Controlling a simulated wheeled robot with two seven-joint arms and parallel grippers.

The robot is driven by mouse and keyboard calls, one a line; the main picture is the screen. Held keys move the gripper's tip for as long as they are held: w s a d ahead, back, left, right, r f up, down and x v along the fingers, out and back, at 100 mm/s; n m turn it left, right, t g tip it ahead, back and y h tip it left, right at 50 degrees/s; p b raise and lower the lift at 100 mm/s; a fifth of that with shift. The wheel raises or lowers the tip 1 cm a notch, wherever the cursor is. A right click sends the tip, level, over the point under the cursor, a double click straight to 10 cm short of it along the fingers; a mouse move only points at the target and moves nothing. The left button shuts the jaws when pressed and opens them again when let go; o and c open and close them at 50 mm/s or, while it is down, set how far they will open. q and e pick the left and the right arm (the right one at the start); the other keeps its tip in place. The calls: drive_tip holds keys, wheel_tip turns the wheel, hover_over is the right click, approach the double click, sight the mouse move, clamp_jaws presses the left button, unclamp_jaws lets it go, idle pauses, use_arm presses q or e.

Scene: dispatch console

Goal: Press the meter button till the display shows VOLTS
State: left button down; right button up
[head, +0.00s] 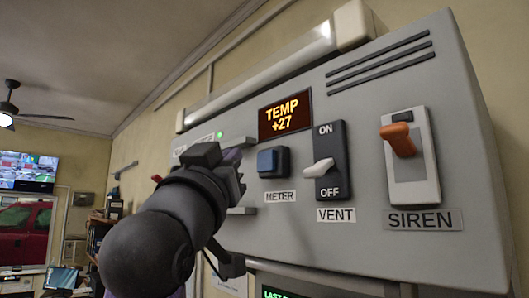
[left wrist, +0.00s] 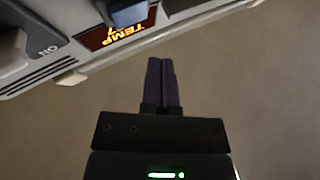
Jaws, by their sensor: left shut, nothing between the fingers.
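The blue square METER button (head: 273,162) sits on the grey console, under the display (head: 285,116), which reads TEMP +27 in orange. In the left wrist view the button (left wrist: 128,12) is at the top edge, cut off, and the display (left wrist: 115,32) appears turned over. My left gripper (head: 236,160) is just left of the button in the head view, its fingers mostly hidden by the wrist. In the left wrist view its two dark fingers (left wrist: 162,62) are together, empty, and appear apart from the button. My right gripper is out of view.
Right of the button are the white VENT switch (head: 319,168), near OFF, and the orange SIREN lever (head: 399,139). A lower screen (head: 283,293) shows at the bottom.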

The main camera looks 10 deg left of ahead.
sight(260, 155)
use_arm(q)
drive_tip(key=shift+w+d, duration=0.85)
drive_tip(key=shift+w, duration=0.25)
idle(1.2)
drive_tip(key=shift+w+d, duration=0.25)
drive_tip(key=shift+w, duration=0.1)
drive_tip(key=shift+w+d, duration=0.25)
drive_tip(key=shift+w, duration=0.05)
idle(0.7)
idle(0.4)
drive_tip(key=shift+s+a+b, duration=0.5)
drive_tip(key=shift+s+b, duration=0.05)
drive_tip(key=shift+s, duration=0.05)
